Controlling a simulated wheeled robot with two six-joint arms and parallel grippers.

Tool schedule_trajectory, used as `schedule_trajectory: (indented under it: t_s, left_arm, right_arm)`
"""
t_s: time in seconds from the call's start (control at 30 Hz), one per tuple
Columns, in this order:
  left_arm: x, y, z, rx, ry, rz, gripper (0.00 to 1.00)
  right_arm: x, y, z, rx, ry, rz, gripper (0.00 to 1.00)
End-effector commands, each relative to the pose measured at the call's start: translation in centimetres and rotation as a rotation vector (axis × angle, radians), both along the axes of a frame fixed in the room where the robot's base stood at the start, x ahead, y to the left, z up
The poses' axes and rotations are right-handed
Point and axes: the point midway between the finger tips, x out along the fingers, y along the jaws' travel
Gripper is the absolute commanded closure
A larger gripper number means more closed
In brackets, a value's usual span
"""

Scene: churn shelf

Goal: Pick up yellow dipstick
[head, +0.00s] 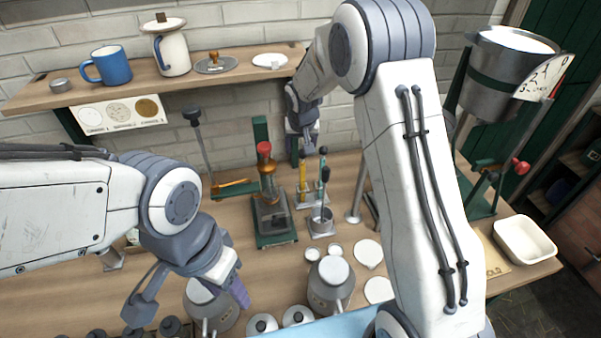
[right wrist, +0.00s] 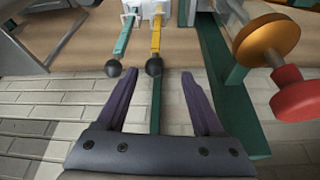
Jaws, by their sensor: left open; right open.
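The yellow dipstick (right wrist: 156,36) stands in a pale holder and ends in a black ball knob. In the right wrist view the knob lies just off the fingertips of my right gripper (right wrist: 160,76), roughly centred between its spread purple fingers, not gripped. In the head view the yellow dipstick (head: 303,174) is behind the work area, with my right gripper (head: 302,140) right above it. A green dipstick (right wrist: 121,40) with a black knob stands to its left in the right wrist view. My left gripper (head: 190,295) is open and empty over the front left of the bench.
A device with a red knob (right wrist: 297,95) stands to the right in the right wrist view, close to my gripper. Metal churns (head: 331,284) and lids crowd the bench front. A wall shelf (head: 200,73) holds a blue mug (head: 108,66) and a jug. A white tray (head: 524,240) is at right.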

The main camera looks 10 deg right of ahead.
Motion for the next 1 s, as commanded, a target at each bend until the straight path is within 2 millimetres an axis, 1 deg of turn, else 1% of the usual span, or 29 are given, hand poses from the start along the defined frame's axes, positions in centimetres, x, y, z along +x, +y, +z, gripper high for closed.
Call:
schedule_trajectory:
  t_s: [0.03, 0.17, 0.27, 0.37, 0.53, 0.6, 0.7, 0.83, 1.0]
  left_arm:
    - [0.0, 0.0, 0.6, 0.0, 0.0, -0.001, 0.5]
    - [0.0, 0.0, 1.0, 0.0, 0.0, -0.002, 0.5]
    - [0.0, 0.0, 1.1, 0.0, 0.0, -0.002, 0.5]
    - [0.0, 0.0, 1.8, 0.0, 0.0, -0.003, 0.5]
    - [0.0, 0.0, 3.5, 0.0, -0.001, -0.006, 0.5]
    - [0.0, 0.0, 3.7, 0.0, -0.001, -0.007, 0.5]
    - [0.0, 0.0, 4.0, 0.0, -0.001, -0.007, 0.5]
    - [0.0, 0.0, 4.0, 0.0, -0.001, -0.007, 0.5]
    - [0.0, 0.0, 4.0, 0.0, -0.001, -0.007, 0.5]
  right_arm:
    - [0.2, -0.4, -0.6, -0.001, 0.004, -0.005, 0.31]
    - [0.7, -0.9, -2.0, 0.0, 0.002, -0.009, 0.31]
    - [0.9, -1.0, -2.5, 0.0, 0.002, -0.009, 0.31]
    - [1.1, -1.0, -3.1, 0.0, 0.002, -0.009, 0.31]
    - [1.8, -1.1, -5.1, 0.0, 0.005, -0.008, 0.31]
    - [2.2, -1.1, -6.0, 0.0, 0.003, -0.006, 0.31]
    - [2.5, -1.1, -6.9, 0.0, 0.002, -0.005, 0.31]
    - [2.7, -1.0, -7.4, 0.001, 0.0, -0.005, 0.31]
    - [2.7, -1.0, -7.4, 0.001, 0.0, -0.004, 0.31]
